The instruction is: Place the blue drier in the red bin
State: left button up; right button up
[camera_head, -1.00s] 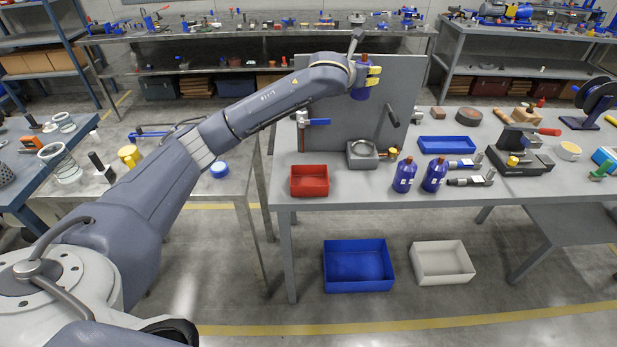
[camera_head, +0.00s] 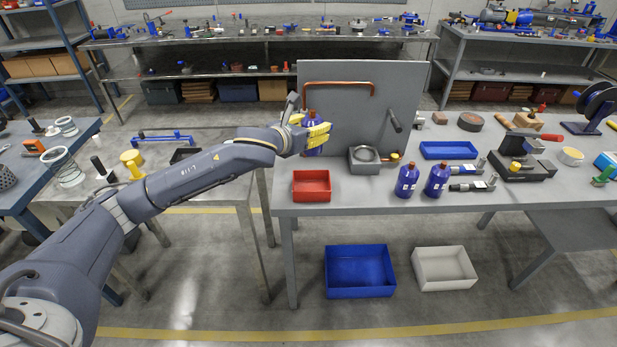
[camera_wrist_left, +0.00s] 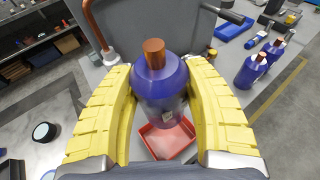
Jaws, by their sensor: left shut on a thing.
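My left gripper (camera_head: 318,135) has yellow fingers and is shut on a blue bottle with a brown cap, the blue drier (camera_head: 312,122). The drier (camera_wrist_left: 161,88) is upright between the fingers (camera_wrist_left: 163,100) in the left wrist view. The red bin (camera_head: 311,186) stands on the grey table near its front left corner. The gripper holds the drier above the table, over or just behind the bin. In the left wrist view the red bin (camera_wrist_left: 168,142) shows below the drier, partly hidden by it. My right gripper is not in view.
A grey upright panel (camera_head: 350,110) with a copper pipe (camera_head: 340,84) stands close behind the gripper. Two more blue bottles (camera_head: 406,181) (camera_head: 438,180) and a blue tray (camera_head: 448,150) are to the right. A blue bin (camera_head: 360,272) and a white bin (camera_head: 444,268) are on the floor.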

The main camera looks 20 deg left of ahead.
pick_arm(q)
notch_tip(320, 180, down, 16)
dwell(0.6)
jog(key=shift+f, duration=0.2)
jog(key=o, duration=1.4)
jog(key=shift+o, duration=0.2)
jog(key=shift+r, duration=0.15)
jog(key=v, duration=1.2)
